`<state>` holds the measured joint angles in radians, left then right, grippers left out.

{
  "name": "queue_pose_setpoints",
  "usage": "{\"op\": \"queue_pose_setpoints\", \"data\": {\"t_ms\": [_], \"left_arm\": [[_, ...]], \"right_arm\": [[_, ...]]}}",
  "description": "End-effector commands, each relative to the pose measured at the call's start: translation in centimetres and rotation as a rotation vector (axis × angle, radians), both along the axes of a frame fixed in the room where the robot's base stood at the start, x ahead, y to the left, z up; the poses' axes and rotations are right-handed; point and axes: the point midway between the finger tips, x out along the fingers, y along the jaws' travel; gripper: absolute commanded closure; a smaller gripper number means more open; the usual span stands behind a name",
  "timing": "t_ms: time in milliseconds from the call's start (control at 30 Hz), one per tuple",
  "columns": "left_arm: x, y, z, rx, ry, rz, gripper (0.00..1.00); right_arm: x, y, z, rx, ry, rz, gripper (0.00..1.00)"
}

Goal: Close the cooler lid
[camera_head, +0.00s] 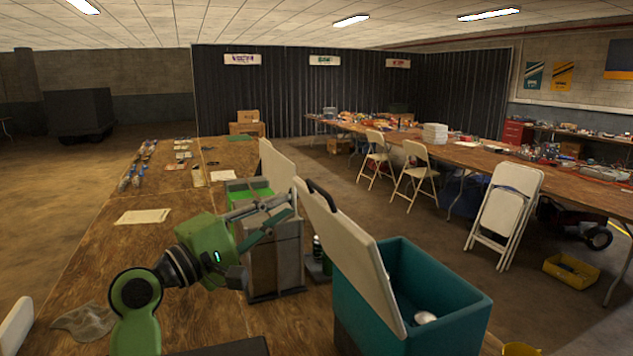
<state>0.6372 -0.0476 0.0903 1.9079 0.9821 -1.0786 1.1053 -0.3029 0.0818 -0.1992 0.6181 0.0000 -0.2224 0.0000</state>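The cooler is a teal open-topped box (455,325) at the lower right. Its white lid (345,255) stands steeply raised along the box's left side, with a dark handle at its upper end. A white rounded object (425,317) shows inside the box. My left gripper (291,204), on a green arm from the lower left, is left of the lid's upper end. Its tips overlap the view close to the lid; I cannot tell whether they touch it. I see nothing held, and the finger gap is unclear. My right gripper is out of view.
A grey box (275,262) with a green top stands behind my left gripper. A dark bottle (317,250) stands between it and the lid. A paper (142,216) and a grey cloth (84,322) lie on the wooden table (85,265). White folding chairs (503,213) stand beyond the cooler.

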Motion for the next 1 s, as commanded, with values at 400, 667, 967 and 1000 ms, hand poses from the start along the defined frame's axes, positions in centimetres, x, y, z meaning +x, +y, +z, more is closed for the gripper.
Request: {"op": "queue_pose_setpoints", "data": {"t_ms": [400, 667, 967, 1000], "left_arm": [[5.8, -5.8, 1.8, 0.001, 0.002, -0.001, 0.85], [7.1, -6.9, 1.8, 0.002, 0.001, 0.001, 0.85], [7.1, -7.0, 1.8, 0.002, 0.001, 0.001, 0.98], [7.1, -7.0, 1.8, 0.002, 0.001, 0.000, 1.00]], "right_arm": [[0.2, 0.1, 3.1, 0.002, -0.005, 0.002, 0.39], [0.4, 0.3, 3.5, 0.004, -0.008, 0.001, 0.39], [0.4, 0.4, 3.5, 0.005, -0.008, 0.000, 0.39], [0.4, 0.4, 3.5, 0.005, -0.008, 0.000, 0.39]]}}
